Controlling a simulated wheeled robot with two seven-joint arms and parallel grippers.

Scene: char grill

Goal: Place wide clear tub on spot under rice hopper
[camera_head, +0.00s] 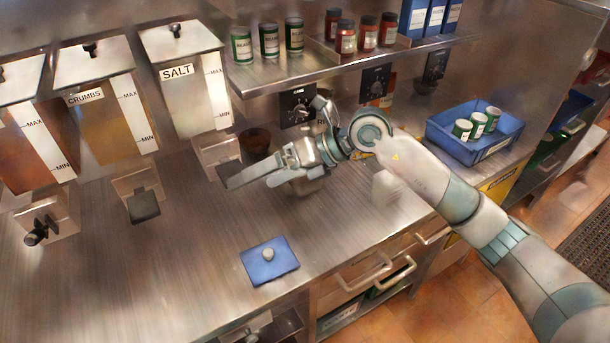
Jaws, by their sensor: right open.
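My right gripper (250,178) reaches in from the right, low over the steel counter, with its jaws open and pointing left. I cannot make out a wide clear tub for certain; a pale shape behind and below the gripper is partly hidden by it. The hoppers in view are one marked SALT (188,95), one marked CRUMBS (105,115) and one at the left edge (28,140) whose label I cannot read. My left gripper is out of view.
A dark brown round container (256,142) stands behind the gripper. A blue lid-like square with a knob (262,270) lies near the counter's front edge. A blue bin (496,148) with several cans is at right. A shelf (270,80) with jars overhangs the counter. The left counter front is clear.

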